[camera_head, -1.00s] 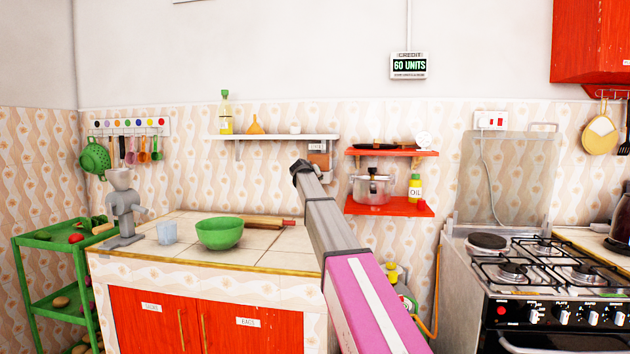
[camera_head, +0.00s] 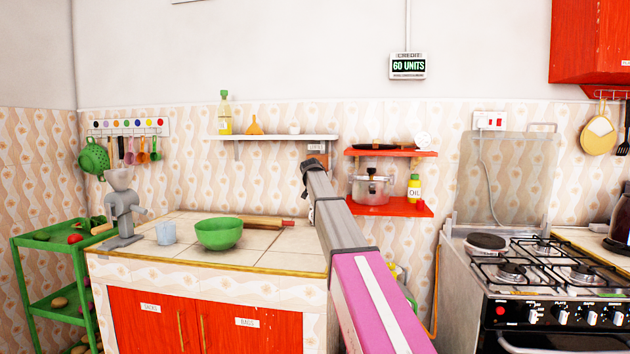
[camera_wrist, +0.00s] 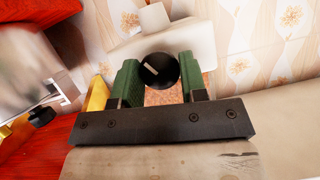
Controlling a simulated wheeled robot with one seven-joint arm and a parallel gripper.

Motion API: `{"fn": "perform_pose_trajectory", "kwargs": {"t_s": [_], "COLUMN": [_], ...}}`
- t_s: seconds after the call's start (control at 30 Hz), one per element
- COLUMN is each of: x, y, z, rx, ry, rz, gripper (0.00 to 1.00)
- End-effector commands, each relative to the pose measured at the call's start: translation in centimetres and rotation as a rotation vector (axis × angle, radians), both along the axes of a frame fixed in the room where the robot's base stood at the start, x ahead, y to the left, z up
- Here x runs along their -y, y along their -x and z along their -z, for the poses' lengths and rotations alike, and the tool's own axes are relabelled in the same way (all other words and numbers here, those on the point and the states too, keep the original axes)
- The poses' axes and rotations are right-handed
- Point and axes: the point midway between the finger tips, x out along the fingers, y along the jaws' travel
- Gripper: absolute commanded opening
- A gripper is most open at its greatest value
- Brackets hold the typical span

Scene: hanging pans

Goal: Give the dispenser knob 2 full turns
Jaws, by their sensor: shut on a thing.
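The dispenser knob (camera_wrist: 158,71) is round and black with a pale pointer line, seen between the green fingers in the wrist view. My gripper (camera_wrist: 159,66) is shut on it, one finger on each side. The dispenser's white body (camera_wrist: 177,45) shows behind the knob, with orange-brown contents (camera_wrist: 164,97) below it. In the head view the dispenser (camera_head: 315,147) hangs under the right end of the white shelf, mostly hidden by my arm. My gripper (camera_head: 310,165) is in front of it there, and its fingers cannot be made out.
The white shelf (camera_head: 275,137) is just above. A red shelf unit (camera_head: 385,208) with a steel pot (camera_head: 370,188) and an oil bottle (camera_head: 414,188) is close on the right. The tiled counter (camera_head: 275,257) below holds a green bowl (camera_head: 219,233) and a rolling pin (camera_head: 262,221).

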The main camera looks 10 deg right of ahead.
Motion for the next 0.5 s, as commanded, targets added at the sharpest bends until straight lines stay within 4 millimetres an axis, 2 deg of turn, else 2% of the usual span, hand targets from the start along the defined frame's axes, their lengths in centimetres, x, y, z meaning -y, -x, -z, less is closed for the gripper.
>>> {"fn": "perform_pose_trajectory", "kwargs": {"t_s": [0.47, 0.5], "x": [0.03, 0.03], "y": [0.08, 0.08], "z": [0.21, 0.21], "rx": [0.0, 0.0], "ry": [-0.013, -0.013], "rz": [0.001, 0.001], "gripper": [0.16, 0.49]}}
